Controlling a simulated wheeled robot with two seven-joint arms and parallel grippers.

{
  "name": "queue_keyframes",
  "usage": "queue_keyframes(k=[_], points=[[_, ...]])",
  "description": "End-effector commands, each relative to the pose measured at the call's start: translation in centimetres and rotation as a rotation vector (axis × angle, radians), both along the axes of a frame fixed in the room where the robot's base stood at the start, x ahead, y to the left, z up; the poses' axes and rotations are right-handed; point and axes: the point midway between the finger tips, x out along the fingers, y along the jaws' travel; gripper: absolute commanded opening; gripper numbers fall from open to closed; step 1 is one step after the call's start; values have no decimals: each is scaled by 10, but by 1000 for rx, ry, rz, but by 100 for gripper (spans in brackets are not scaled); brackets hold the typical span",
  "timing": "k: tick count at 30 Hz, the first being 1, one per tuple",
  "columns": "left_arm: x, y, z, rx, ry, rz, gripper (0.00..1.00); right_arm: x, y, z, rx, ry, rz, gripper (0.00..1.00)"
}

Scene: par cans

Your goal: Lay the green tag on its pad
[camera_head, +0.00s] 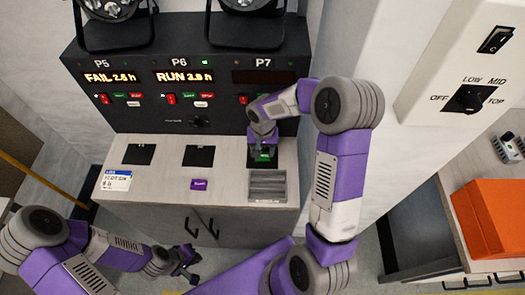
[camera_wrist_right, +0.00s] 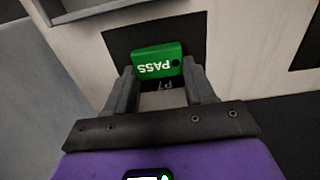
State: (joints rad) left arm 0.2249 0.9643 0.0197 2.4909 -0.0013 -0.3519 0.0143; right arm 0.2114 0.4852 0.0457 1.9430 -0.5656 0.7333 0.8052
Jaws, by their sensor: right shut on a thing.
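The green tag (camera_wrist_right: 158,62), with "PASS" in white, sits between the fingertips of my right gripper (camera_wrist_right: 162,85). It also shows in the head view (camera_head: 265,156) beneath my right gripper (camera_head: 263,146). The black pad (camera_wrist_right: 118,40) lies behind and beneath the tag in the right wrist view, with part of its lettering showing between the fingers. This pad is the one below P7. Whether the tag touches the pad I cannot tell. My left gripper (camera_head: 190,273) hangs low in front of the cabinet, and its finger gap is too small to judge.
Two bare black pads, the left one (camera_head: 138,154) and the middle one (camera_head: 199,156), lie on the counter. A purple tag (camera_head: 199,184), a white card (camera_head: 115,181) and a grey slotted tray (camera_head: 267,193) lie along the front. The control panel (camera_head: 190,85) stands behind; P7's display is dark.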

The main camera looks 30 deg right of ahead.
Motion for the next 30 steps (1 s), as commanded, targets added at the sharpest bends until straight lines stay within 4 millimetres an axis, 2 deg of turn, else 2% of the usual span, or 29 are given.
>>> queue_keyframes(k=[11, 12, 16, 26, 30], points=[[0, 0, -5, 0, 0, 0, 0, 0, 0, -5, 0, -2, 0, 25], [0, 0, -3, 0, 0, 0, 0, 0, 0, -4, 0, -2, -1, 60], [0, 0, -3, 0, 0, 0, 0, 0, 0, -3, 0, -2, -1, 80], [0, 0, -1, 0, 0, 0, 0, 0, 0, -1, 0, -1, -1, 80], [0, 0, 5, 0, 0, 0, 0, 1, 0, 15, 0, -6, -2, 80]])
